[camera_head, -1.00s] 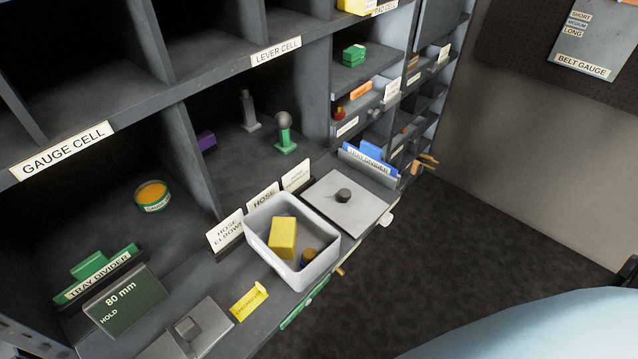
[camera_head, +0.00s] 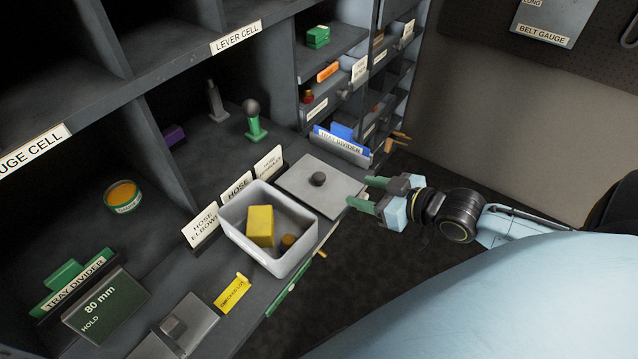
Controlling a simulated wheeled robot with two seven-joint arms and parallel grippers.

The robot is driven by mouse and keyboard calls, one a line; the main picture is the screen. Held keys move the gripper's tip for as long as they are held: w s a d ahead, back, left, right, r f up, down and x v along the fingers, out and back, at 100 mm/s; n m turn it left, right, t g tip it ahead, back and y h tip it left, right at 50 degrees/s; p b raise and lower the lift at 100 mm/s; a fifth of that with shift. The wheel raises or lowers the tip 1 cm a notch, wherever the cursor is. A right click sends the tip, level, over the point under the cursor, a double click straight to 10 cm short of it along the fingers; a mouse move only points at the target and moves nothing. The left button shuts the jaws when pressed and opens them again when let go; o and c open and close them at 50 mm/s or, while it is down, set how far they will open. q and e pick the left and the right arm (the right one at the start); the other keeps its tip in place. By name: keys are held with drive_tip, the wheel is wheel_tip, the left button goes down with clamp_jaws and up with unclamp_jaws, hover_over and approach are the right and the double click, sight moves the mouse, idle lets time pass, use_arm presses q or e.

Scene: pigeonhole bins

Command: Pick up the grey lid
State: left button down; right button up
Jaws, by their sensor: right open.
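The grey lid (camera_head: 301,187) is a flat square plate with a dark round knob (camera_head: 318,179) on top. It lies at the right end of the shelf ledge, just behind the white bin. My right gripper (camera_head: 362,193) has come in from the right and is open and empty. Its green fingers point left toward the lid's right edge, apart from the knob. My left gripper is not in view.
The white bin (camera_head: 232,226) holds a yellow block (camera_head: 260,226) and a small brown piece (camera_head: 288,241). Label cards (camera_head: 236,187) stand behind it. A blue tray divider (camera_head: 342,142) stands behind the lid. Open floor lies right of the shelf.

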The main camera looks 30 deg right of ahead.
sight(323, 178)
drive_tip(key=x, duration=0.2)
drive_tip(key=b+x, duration=0.1)
drive_tip(key=x, duration=0.2)
drive_tip(key=r+b+x, duration=0.1)
drive_tip(key=x, duration=0.1)
drive_tip(key=shift+w+a+f, duration=0.15)
drive_tip(key=shift+w+a, duration=0.15)
drive_tip(key=shift+a, duration=0.1)
drive_tip(key=shift+d+b+x, duration=0.2)
drive_tip(key=shift+b+x, duration=0.35)
drive_tip(key=shift+x, duration=1.75)
drive_tip(key=shift+w+a, duration=0.1)
drive_tip(key=shift+w, duration=0.35)
drive_tip(key=shift+w+a, duration=0.1)
drive_tip(key=shift+w, duration=0.05)
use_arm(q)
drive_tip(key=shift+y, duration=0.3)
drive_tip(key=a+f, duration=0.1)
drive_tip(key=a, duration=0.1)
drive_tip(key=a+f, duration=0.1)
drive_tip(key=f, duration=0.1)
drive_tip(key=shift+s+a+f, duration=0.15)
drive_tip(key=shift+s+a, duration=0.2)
use_arm(e)
clamp_jaws()
